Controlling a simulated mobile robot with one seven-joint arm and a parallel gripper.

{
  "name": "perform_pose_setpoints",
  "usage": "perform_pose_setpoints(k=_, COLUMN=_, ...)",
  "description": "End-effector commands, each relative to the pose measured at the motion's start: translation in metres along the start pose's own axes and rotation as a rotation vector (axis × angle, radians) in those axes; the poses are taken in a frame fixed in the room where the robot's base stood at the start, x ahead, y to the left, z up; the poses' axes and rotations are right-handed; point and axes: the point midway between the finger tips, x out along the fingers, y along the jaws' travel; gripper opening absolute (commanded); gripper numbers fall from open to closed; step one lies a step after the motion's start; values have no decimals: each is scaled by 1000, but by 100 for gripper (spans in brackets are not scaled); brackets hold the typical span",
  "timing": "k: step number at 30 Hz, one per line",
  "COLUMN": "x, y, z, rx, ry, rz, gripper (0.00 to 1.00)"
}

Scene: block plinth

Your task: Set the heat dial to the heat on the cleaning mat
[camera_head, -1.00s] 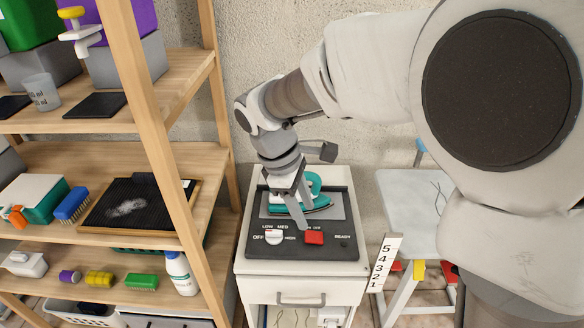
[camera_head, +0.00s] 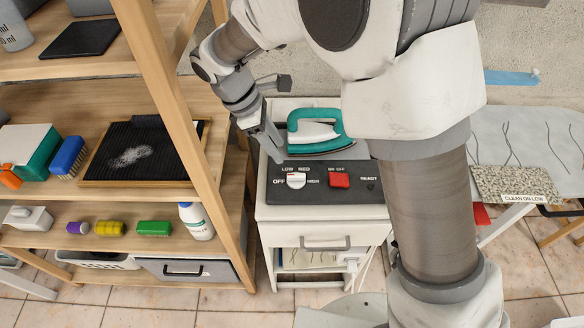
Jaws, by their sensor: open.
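The heat dial (camera_head: 296,181) is a white knob on the dark control panel (camera_head: 320,195) of the white cabinet. OFF, LOW, MED and HIGH are printed around it; its exact setting is too small to tell. The cleaning mat (camera_head: 500,186) is a speckled pad on the board at the right, with a label (camera_head: 528,198) reading "CLEAN ON LOW". My gripper (camera_head: 275,153) is open and empty, above and left of the dial, at the left of the iron, apart from the dial.
A teal iron (camera_head: 318,133) stands behind the panel. A red on/off switch (camera_head: 340,180) and a dark READY lamp (camera_head: 371,187) are right of the dial. A wooden shelf (camera_head: 190,150) with cleaning goods stands close on the left. The ironing board (camera_head: 480,130) is at the right.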

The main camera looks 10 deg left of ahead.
Motion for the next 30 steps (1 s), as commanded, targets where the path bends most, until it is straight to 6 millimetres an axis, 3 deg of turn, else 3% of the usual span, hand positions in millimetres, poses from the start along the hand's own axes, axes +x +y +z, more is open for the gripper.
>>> perform_pose_setpoints(k=9, x=66, y=-1, z=0, rx=2, ry=-2, rz=-4, gripper=48)
perform_pose_setpoints(k=15, x=94, y=-1, z=0, rx=1, ry=-1, rz=-3, gripper=48)
perform_pose_setpoints(k=28, x=103, y=0, z=1, rx=2, ry=0, rz=-1, gripper=48)
perform_pose_setpoints(k=30, x=103, y=0, z=0, rx=2, ry=0, rz=-1, gripper=37)
